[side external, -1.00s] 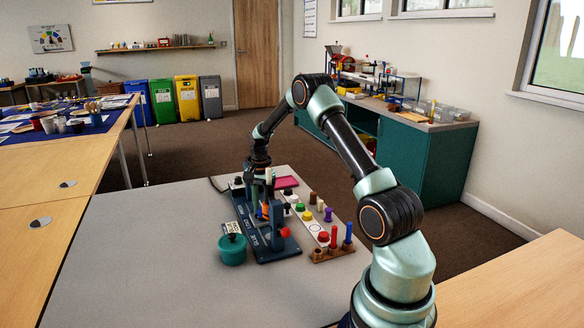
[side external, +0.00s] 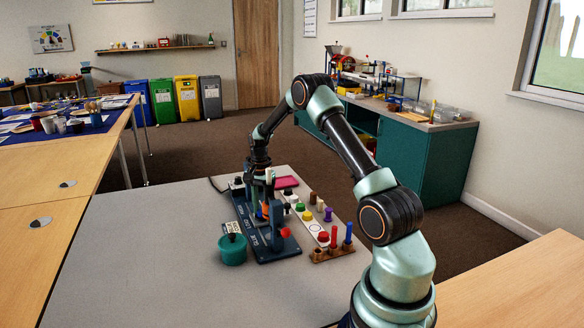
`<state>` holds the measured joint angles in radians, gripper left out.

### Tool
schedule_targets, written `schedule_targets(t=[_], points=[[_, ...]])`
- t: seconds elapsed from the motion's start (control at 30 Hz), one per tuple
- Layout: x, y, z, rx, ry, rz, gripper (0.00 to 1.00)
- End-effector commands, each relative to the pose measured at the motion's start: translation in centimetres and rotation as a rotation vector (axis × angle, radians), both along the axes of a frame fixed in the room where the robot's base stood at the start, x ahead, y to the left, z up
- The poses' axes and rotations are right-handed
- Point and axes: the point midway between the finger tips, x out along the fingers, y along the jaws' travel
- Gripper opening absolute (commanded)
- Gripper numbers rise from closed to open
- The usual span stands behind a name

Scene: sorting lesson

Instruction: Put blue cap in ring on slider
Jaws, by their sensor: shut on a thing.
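My gripper (side external: 262,192) points down over the far half of the dark blue device (side external: 285,252). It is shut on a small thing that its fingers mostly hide. A small blue spot (side external: 259,213) shows just under the fingertips and looks like the blue cap. An orange part (side external: 265,211) of the device shows right beside it. The ring on the slider cannot be made out clearly behind the fingers and the device's upright block. I cannot tell whether the cap touches it.
A white strip (side external: 310,218) right of the device carries green, red and other caps and a bare printed circle. A teal tub (side external: 232,251) stands left. A pink tray (side external: 286,182) lies behind. The front tabletop is clear.

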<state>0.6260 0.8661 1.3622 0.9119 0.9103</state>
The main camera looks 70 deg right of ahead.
Motion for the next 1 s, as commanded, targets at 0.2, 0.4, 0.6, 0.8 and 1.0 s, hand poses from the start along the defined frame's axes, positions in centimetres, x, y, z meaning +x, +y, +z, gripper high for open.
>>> schedule_targets(t=[0.2,0.4,0.6,0.8,1.0], points=[[0.01,-0.02,-0.16,0.0,0.0,0.0,0.0],[0.01,-0.02,-0.15,0.0,0.0,0.0,0.0],[0.0,-0.01,-0.27,0.0,0.0,0.0,0.0],[0.0,0.0,-0.37,0.0,0.0,0.0,0.0],[-0.01,0.01,-0.39,0.0,0.001,0.0,0.43]])
